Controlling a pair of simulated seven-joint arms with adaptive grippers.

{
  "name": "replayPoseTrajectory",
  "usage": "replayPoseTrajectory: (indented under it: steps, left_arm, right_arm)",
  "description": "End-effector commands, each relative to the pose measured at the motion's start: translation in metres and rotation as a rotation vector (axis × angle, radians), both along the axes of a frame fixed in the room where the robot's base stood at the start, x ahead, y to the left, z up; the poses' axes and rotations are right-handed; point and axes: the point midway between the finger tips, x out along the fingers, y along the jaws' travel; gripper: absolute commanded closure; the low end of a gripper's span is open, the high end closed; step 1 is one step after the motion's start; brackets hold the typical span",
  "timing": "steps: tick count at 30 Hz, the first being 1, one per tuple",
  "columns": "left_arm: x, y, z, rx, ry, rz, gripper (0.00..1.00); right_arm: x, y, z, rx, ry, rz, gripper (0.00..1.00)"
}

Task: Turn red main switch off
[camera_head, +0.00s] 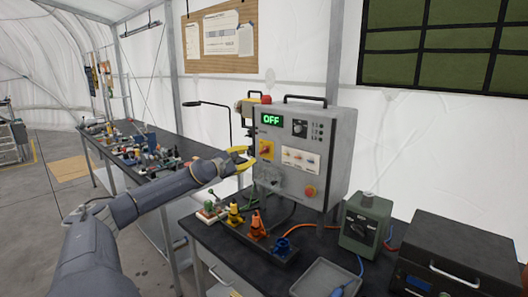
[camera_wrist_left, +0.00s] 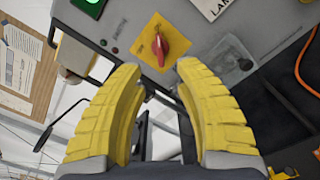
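The red main switch (camera_wrist_left: 161,47) is a red knob on a square yellow plate (camera_wrist_left: 146,43), on the front of a grey control box (camera_head: 335,130). The yellow plate also shows in the head view (camera_head: 266,149), on the left of the box front. The box's green display (camera_head: 271,119) reads OFF. My left gripper (camera_head: 244,158) has yellow fingers and is just left of the switch. In the left wrist view, my left gripper (camera_wrist_left: 157,68) is open and empty, with the knob just beyond and between its fingertips. They look apart from it. My right gripper is not in view.
A red button (camera_head: 310,191) sits low on the box front. Several colored connectors (camera_head: 256,224) stand on the dark bench before it. A green device (camera_head: 366,220), a grey tray (camera_head: 324,280) and a black case (camera_head: 455,258) are to the right.

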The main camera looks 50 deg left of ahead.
Motion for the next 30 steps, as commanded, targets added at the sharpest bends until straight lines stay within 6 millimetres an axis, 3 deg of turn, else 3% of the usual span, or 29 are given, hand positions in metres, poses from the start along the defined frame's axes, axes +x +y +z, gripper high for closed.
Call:
replayPoseTrajectory:
  steps: [30]
  left_arm:
    - [0.042,0.006,0.001,-0.001,-0.002,0.001,0.67]
  right_arm:
    - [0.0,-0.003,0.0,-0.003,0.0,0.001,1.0]
